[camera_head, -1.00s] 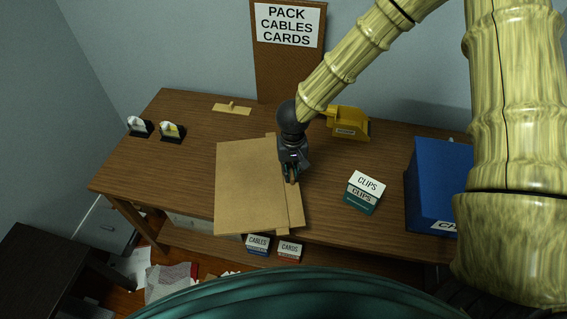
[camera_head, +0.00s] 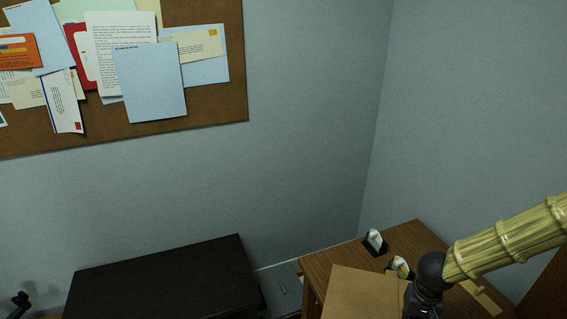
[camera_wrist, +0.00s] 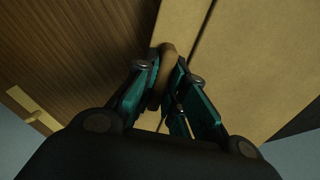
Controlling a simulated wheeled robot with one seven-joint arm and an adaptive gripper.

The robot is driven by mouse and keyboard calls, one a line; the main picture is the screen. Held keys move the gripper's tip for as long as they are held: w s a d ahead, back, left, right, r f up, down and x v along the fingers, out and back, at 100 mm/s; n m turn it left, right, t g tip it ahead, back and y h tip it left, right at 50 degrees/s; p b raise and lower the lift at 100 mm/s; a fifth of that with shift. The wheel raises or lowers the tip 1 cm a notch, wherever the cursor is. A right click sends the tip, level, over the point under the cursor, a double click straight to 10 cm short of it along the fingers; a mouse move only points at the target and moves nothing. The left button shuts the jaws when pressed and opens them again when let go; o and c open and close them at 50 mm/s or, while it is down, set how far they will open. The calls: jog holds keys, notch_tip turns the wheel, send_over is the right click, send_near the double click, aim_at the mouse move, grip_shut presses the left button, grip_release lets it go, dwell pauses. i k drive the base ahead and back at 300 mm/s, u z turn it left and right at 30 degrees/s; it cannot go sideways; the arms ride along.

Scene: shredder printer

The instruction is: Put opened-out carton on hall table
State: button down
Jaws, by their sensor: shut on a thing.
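The opened-out carton (camera_head: 362,292), a flat brown sheet of cardboard, shows at the bottom of the head view, cut off by the frame's edge. My gripper (camera_head: 424,306) is at its right side, with its fingertips out of clear sight there. In the wrist view my gripper (camera_wrist: 168,72) is shut on the edge of the carton (camera_wrist: 265,60), whose sheet spreads to the right with a crease line. A dark, low table (camera_head: 165,282) with a bare top, probably the hall table, stands against the wall at the lower left of the head view.
The wooden desk (camera_head: 412,238) is under and beside the carton, with two small holders (camera_head: 376,242) at its back corner. A pinboard (camera_head: 215,105) with papers hangs above.

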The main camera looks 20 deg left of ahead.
aim_at(161, 285)
jog(key=u, duration=1)
jog(key=i, duration=0.9)
jog(key=u, duration=0.9)
